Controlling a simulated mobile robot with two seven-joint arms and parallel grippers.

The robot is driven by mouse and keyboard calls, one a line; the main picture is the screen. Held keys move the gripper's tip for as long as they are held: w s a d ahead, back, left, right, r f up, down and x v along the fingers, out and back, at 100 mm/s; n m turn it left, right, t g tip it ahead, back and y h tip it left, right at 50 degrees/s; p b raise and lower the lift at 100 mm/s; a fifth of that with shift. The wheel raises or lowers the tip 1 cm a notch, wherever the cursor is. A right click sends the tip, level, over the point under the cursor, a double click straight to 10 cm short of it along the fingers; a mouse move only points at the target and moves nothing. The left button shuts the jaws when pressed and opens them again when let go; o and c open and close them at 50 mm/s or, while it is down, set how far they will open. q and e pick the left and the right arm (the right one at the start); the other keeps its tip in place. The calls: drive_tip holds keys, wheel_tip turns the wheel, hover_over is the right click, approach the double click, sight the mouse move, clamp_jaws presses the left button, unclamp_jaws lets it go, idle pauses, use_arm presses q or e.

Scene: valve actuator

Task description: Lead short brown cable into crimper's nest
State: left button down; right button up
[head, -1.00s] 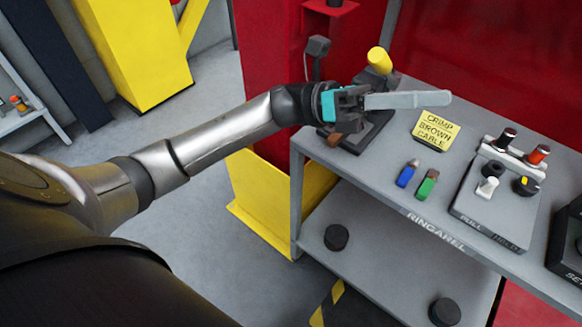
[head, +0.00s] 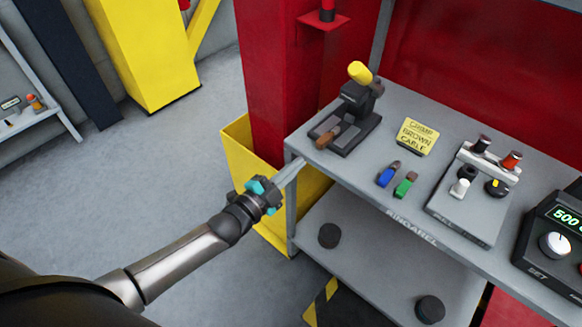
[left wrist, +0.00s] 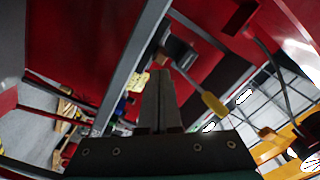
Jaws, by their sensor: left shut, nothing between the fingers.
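The crimper (head: 352,115) is a dark tool at the table's near left corner, with a raised yellow-tipped lever (head: 360,72). The short brown cable (head: 326,139) lies at the left front end of its base; I cannot tell how far it reaches into the nest. My left gripper (head: 292,170) is shut and empty, in front of the table's left corner, apart from the crimper and cable. In the left wrist view its fingers (left wrist: 160,95) are together, and a yellow-tipped lever (left wrist: 214,105) shows to their right. My right gripper is out of view.
A yellow sign (head: 415,136) reading "crimp brown cable" stands right of the crimper. Blue (head: 388,174) and green (head: 405,185) cable pieces lie nearby. A panel with knobs (head: 470,205) and a display unit (head: 560,232) are farther right. A red column (head: 285,80) stands behind the left corner.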

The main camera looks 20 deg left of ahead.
sight(318, 146)
use_arm(q)
drive_tip(key=b+x, duration=0.2)
drive_tip(key=x, duration=0.2)
drive_tip(key=shift+f, duration=0.1)
drive_tip(key=shift+w+d+b, duration=0.25)
drive_tip(key=shift+w+b, duration=0.05)
drive_tip(key=shift+w, duration=0.35)
drive_tip(key=shift+b+x, duration=0.75)
drive_tip(key=shift+x, duration=0.85)
drive_tip(key=shift+w, duration=0.2)
drive_tip(key=shift+s+r, duration=0.1)
drive_tip(key=shift+r, duration=0.1)
